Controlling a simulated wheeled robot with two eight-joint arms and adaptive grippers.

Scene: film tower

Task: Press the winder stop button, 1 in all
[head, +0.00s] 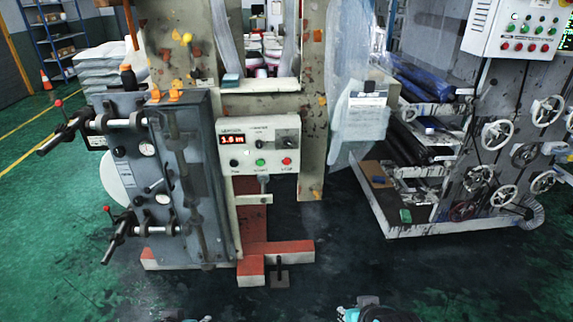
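The winder control box (247,136) is a pale panel on the machine's front, left of centre in the head view. It has a red digital display (231,139) and a dark dial. A row along its lower part holds a black button (234,163), a green button (260,162) and a red button (287,161); the red one looks like the stop button, its label too small to read surely. My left gripper (189,319) and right gripper (366,312) barely show at the bottom edge, well below and apart from the panel. Their fingers cannot be made out.
A grey unit (190,170) with protruding handles stands left of the panel. A red and white base (275,255) juts out below it. Another panel with several buttons (525,30) and a handwheel machine (500,130) stand right. The dark floor in front is clear.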

